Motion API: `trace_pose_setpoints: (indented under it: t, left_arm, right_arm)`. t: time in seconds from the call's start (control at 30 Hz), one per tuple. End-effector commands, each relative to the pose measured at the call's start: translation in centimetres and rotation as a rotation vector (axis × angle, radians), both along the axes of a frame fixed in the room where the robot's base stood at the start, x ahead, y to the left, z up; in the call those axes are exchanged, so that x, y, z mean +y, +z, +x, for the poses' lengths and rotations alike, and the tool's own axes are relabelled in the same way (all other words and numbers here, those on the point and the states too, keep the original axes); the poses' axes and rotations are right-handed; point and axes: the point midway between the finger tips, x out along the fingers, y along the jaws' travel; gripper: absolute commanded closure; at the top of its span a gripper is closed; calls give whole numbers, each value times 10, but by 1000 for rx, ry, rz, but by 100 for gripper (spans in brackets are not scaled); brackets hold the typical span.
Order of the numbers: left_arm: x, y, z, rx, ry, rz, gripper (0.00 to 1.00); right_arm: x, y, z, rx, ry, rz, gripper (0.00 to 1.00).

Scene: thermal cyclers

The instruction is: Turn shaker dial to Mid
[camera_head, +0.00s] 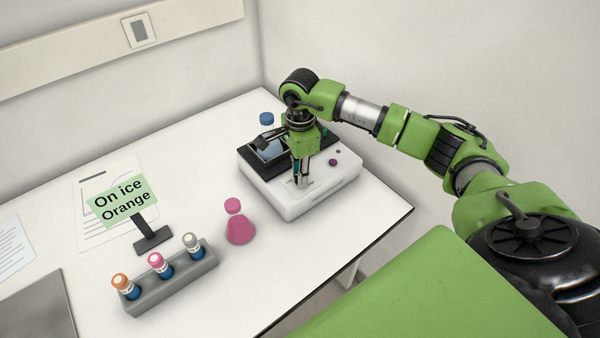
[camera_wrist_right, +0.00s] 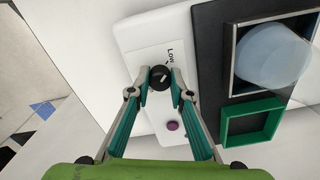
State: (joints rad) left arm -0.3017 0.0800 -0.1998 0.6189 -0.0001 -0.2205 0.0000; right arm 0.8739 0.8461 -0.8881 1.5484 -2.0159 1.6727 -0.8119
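The shaker (camera_head: 318,203) is a white box with a dark top at the back of the table. Its small black dial (camera_wrist_right: 160,77) has a pale pointer mark, and the printed word "Low" is beside it in the right wrist view. The pointer slants up and right, roughly toward that label's side. My right gripper (camera_wrist_right: 160,72) comes down over the shaker with one fingertip on each side of the dial, seemingly touching it. In the head view my right gripper (camera_head: 301,180) hides the dial. My left gripper is in neither view.
A purple button (camera_wrist_right: 172,126) sits near the dial. A pink flask (camera_head: 240,228) and a grey rack (camera_head: 175,281) with three capped vials stand left of the shaker. An "On ice Orange" sign (camera_head: 123,202) stands behind the rack. The table's right end is clear.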

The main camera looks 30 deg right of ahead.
Motion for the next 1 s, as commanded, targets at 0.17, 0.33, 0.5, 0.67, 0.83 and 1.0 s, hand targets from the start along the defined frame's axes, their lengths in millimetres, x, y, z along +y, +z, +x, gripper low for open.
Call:
trace_pose_setpoints:
  t: [0.17, 0.33, 0.5, 0.67, 0.83, 1.0]
  left_arm:
    - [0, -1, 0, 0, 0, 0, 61]
    - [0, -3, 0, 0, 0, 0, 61]
    - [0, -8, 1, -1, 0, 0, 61]
    - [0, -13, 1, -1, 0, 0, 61]
    - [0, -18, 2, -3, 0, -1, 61]
    - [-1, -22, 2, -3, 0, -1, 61]
  right_arm:
    - [0, 0, 0, 0, -11, 1, 100]
    - [0, 0, 0, 0, -62, 1, 100]
    - [0, -1, 0, 0, -168, 1, 100]
    - [1, -1, 1, -2, -306, 2, 100]
    - [1, -1, 1, -2, -469, 2, 100]
    - [1, -1, 1, -1, -631, 3, 100]
